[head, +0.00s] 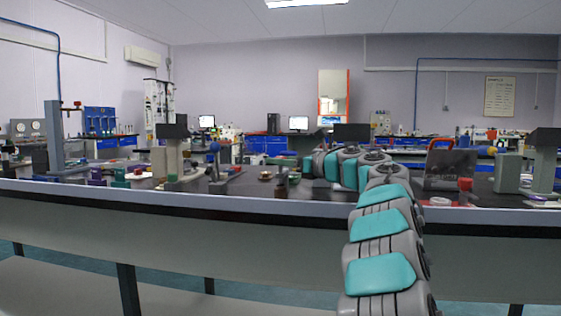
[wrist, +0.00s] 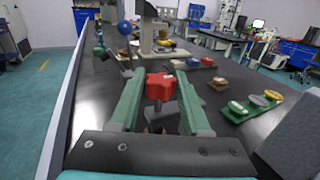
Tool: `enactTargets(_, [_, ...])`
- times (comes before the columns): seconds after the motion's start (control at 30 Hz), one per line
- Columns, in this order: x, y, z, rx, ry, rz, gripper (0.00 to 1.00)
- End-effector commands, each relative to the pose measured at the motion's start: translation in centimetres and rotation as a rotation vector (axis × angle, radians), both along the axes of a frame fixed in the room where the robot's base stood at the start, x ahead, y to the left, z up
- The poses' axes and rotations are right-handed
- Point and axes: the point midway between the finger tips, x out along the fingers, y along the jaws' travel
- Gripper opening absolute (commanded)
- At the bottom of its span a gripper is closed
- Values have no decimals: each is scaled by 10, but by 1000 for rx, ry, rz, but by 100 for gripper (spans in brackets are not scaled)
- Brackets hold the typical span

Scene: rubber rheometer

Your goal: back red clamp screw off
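A red lobed clamp screw knob (wrist: 160,87) shows in the middle of the wrist view. My gripper (wrist: 161,80) has its two long green fingers on either side of the knob, the left finger close to its left edge and the right finger close to its right edge. I cannot tell whether the fingers touch it. What the knob is fixed to is mostly hidden below it and between the fingers. In the head view my arm reaches over the bench, and its own links hide the gripper and the knob.
The dark bench top (wrist: 98,120) has a long light edge on the left. A stand with a blue ball (wrist: 125,27) is ahead left. A green tray (wrist: 249,106) with small pieces and a brown block (wrist: 218,83) lie right. A grey block fills the right edge.

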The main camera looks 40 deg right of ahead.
Motion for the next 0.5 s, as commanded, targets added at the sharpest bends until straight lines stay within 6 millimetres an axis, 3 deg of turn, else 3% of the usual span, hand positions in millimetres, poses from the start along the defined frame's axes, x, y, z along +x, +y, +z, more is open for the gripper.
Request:
enactTargets(0.2, [0,0,1,0,-1,0,72])
enactTargets(0.5, [-2,-1,1,-1,-1,-1,72])
